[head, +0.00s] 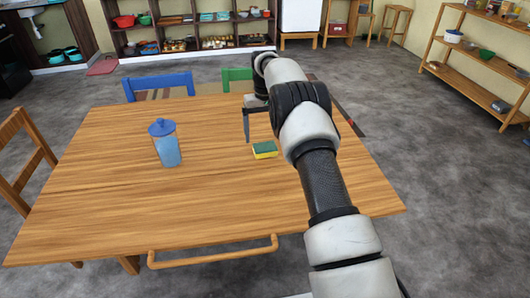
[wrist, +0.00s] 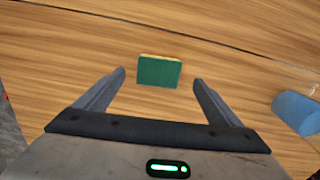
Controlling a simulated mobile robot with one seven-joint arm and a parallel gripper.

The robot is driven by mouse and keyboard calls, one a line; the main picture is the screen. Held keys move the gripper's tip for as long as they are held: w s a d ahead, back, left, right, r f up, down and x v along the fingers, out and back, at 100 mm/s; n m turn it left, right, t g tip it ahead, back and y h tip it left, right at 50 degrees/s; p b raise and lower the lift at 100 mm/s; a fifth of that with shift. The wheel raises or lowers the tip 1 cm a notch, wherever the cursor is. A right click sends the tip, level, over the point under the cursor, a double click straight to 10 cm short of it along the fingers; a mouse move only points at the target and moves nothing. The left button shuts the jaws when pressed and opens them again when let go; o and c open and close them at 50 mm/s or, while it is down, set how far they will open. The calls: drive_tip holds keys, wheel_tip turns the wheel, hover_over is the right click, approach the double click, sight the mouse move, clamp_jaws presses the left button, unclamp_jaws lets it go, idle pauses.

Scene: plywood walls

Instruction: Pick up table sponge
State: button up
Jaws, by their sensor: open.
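The sponge (head: 265,150), green on top and yellow below, lies on the wooden table (head: 200,215) right of the table's middle. In the wrist view the sponge (wrist: 158,72) lies ahead of and between my two fingertips, with clear wood around it. My gripper (wrist: 158,78) is open and empty. In the head view one dark finger of my gripper (head: 247,125) shows above the table, up and left of the sponge; the rest is partly hidden by my arm.
A blue-lidded jar (head: 164,143) stands left of the sponge; its blue side (wrist: 297,112) shows at the wrist view's right. Blue (head: 158,86) and green (head: 236,75) chairs are behind the table, a wooden chair (head: 22,160) at left. Table around the sponge is bare.

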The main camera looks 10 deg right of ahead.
sight(265, 146)
drive_tip(key=f, duration=0.3)
drive_tip(key=f+b, duration=0.1)
drive_tip(key=f, duration=0.1)
drive_tip(key=shift+w+d+f, duration=0.1)
drive_tip(key=shift+w+f, duration=0.05)
drive_tip(key=shift+w, duration=0.2)
drive_tip(key=c, duration=1.1)
wheel_tip(265, 146, up, 10)
drive_tip(key=p, duration=0.2)
drive_tip(key=o, duration=0.4)
drive_tip(key=c, duration=0.3)
drive_tip(key=shift+c, duration=0.2)
